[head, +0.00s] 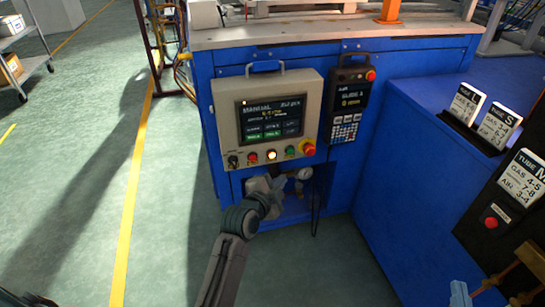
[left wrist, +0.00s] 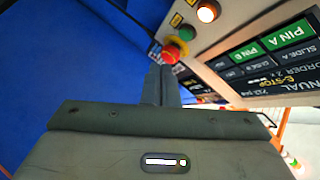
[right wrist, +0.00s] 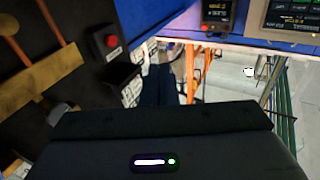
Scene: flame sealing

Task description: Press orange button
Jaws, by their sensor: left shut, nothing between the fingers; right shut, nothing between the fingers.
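The orange button (head: 271,155) glows in the row under the screen of the beige control box. It also shows lit at the top of the left wrist view (left wrist: 207,12). A green button (left wrist: 186,32) sits between it and the red emergency stop (left wrist: 172,50). My left gripper (head: 268,178) is shut and empty, just below the box in the head view. In the left wrist view its fingertips (left wrist: 160,70) appear beside the emergency stop; contact cannot be told. My right gripper (right wrist: 158,72) is shut and empty in the right wrist view, with no button at its fingertips.
The control box (head: 225,100) hangs on a blue cabinet (head: 205,70). A black handheld panel (head: 350,97) hangs to its right. A black panel with a red button (head: 491,223) stands at the right. Open floor (head: 80,190) lies left.

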